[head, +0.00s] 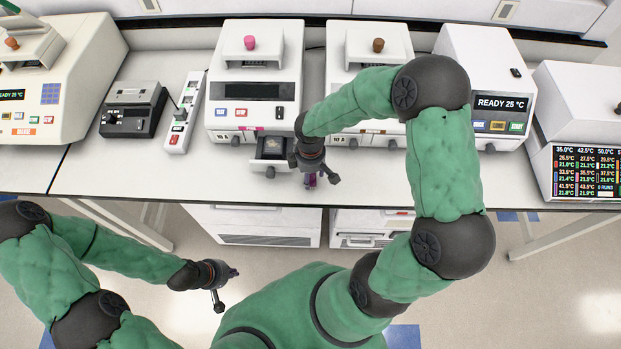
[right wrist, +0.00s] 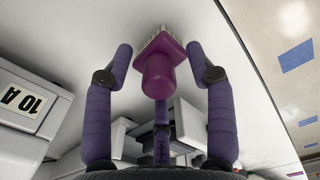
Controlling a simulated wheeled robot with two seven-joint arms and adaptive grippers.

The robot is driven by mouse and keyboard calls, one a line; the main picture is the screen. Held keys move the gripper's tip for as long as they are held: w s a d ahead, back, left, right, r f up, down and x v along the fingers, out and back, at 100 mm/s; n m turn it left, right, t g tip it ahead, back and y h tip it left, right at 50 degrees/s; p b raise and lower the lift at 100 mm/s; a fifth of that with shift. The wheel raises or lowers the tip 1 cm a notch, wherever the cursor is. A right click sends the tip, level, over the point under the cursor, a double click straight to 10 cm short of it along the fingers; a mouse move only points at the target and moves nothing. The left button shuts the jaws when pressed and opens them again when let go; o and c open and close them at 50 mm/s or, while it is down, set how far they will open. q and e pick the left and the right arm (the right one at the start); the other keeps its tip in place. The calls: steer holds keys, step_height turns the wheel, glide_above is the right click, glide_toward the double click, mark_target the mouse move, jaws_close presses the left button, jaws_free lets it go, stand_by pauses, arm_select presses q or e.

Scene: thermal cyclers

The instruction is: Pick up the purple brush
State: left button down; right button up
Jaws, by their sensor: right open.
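The purple brush (right wrist: 160,75) with pale bristles is between the two spread fingers of my right gripper (right wrist: 160,50) in the right wrist view, with gaps on both sides. In the head view a small purple bit of the brush (head: 310,181) shows under my right gripper (head: 314,174), near the bench's front edge; the rest is hidden. My right gripper is open and points down at the brush. My left gripper (head: 226,288) appears open and empty, over the floor in front of the bench.
A white cycler (head: 255,60) with a pink knob has an open drawer (head: 272,165) just left of my right gripper. Another cycler (head: 365,45) with a brown knob stands behind my right forearm.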

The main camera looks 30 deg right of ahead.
steer(key=shift+r, duration=0.1)
jaws_close()
steer(key=shift+r, duration=0.55)
step_height(320, 180, up, 2)
steer(key=shift+w+r, duration=0.1)
steer(key=shift+r, duration=0.05)
steer(key=s+a+r+p, duration=0.1)
steer(key=s+a+r, duration=0.4)
steer(key=s+r, duration=0.4)
steer(key=s, duration=0.4)
steer(key=shift+a+r+p, duration=0.15)
steer(key=shift+r+p, duration=0.15)
steer(key=shift+p, duration=0.1)
steer(key=shift+s, duration=0.1)
